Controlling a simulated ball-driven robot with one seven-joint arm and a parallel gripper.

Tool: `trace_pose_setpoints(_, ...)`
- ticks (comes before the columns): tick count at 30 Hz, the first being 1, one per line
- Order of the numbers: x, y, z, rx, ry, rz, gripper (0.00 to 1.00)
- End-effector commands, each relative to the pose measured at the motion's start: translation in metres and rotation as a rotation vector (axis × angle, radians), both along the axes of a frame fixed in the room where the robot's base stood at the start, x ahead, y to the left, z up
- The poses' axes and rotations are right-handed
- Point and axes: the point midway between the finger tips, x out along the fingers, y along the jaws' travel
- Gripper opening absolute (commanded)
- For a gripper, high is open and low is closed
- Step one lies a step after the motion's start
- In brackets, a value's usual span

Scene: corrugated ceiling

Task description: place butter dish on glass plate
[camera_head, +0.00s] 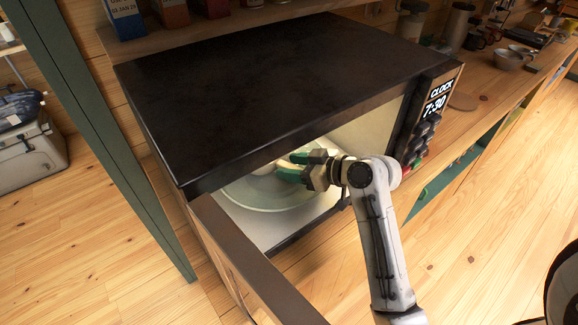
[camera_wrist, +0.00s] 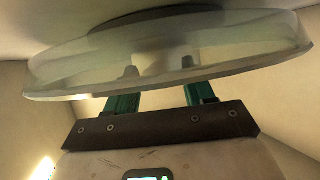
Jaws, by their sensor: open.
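The round clear glass plate (camera_head: 262,197) lies inside the open microwave. It also spans the top of the wrist view (camera_wrist: 60,90), very close to the camera. My gripper (camera_head: 287,166) reaches into the microwave above the plate, its green fingers pointing left. In the wrist view the fingers (camera_wrist: 160,70) stand apart, with their grey tips seen through the glass. A small pale object (camera_head: 262,168) shows beside the fingertips, partly hidden by them and the microwave's top edge. It may be the butter dish, but I cannot tell for sure. No object is clearly held between the fingers.
The dark-topped microwave (camera_head: 270,75) has its door (camera_head: 255,265) swung open toward the front left. Its control panel (camera_head: 432,115) is on the right, close to my arm. Cups and pans (camera_head: 510,60) stand on the counter at the far right.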

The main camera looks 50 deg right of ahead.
Motion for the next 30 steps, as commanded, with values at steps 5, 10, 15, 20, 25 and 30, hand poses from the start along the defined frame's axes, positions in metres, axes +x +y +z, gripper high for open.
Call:
trace_pose_setpoints(5,-0.034,-0.005,0.012,-0.003,-0.001,-0.004,0.53)
trace_pose_setpoints(10,-0.065,-0.008,0.026,-0.004,-0.001,-0.004,0.53)
trace_pose_setpoints(15,-0.086,-0.010,0.035,-0.001,-0.001,-0.003,0.53)
trace_pose_setpoints(20,-0.095,-0.011,0.039,0.000,0.000,0.000,0.53)
trace_pose_setpoints(25,-0.096,-0.011,0.040,0.000,0.001,0.000,0.53)
trace_pose_setpoints(30,-0.096,-0.011,0.040,0.000,0.001,0.000,0.53)
